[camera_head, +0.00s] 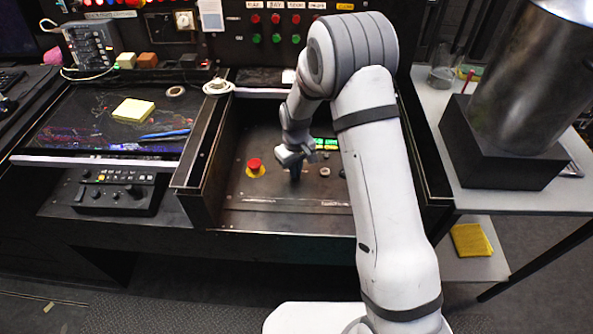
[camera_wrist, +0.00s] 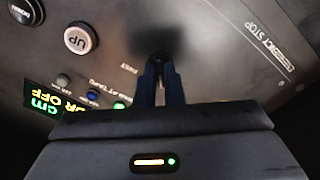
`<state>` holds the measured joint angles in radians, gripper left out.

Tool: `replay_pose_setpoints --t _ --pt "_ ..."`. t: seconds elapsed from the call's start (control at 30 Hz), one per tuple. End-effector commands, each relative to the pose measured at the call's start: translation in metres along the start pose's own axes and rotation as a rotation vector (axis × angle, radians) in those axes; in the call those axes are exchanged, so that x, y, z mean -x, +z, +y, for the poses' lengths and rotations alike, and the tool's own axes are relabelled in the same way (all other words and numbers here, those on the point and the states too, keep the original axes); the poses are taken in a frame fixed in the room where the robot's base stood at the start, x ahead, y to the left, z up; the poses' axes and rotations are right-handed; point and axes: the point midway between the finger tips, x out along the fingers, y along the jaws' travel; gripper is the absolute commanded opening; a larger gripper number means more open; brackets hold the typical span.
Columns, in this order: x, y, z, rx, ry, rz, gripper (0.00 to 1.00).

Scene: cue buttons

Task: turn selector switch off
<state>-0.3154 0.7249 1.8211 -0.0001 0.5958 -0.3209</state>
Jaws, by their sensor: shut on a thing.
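My gripper (camera_head: 295,178) reaches down to the control panel (camera_head: 250,190), right of the red emergency stop button. In the wrist view its two dark fingers (camera_wrist: 161,62) are close together at the panel. They are shut on a dark, blurred shape that appears to be the selector switch (camera_wrist: 160,40). Its handle is mostly hidden by the fingers and shadow, so I cannot tell which way it points. In the head view the switch is hidden behind my gripper.
The red emergency stop button (camera_head: 254,165) sits on a yellow base close to the left of my gripper. Raised black walls (camera_head: 200,180) flank the panel.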

Motion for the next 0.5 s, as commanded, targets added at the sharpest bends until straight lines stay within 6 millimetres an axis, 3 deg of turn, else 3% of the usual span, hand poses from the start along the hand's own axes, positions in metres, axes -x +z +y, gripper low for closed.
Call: replay_pose_setpoints --t 0.5 --pt "0.0004 -0.0001 0.0 0.132 0.0 0.0 0.0"
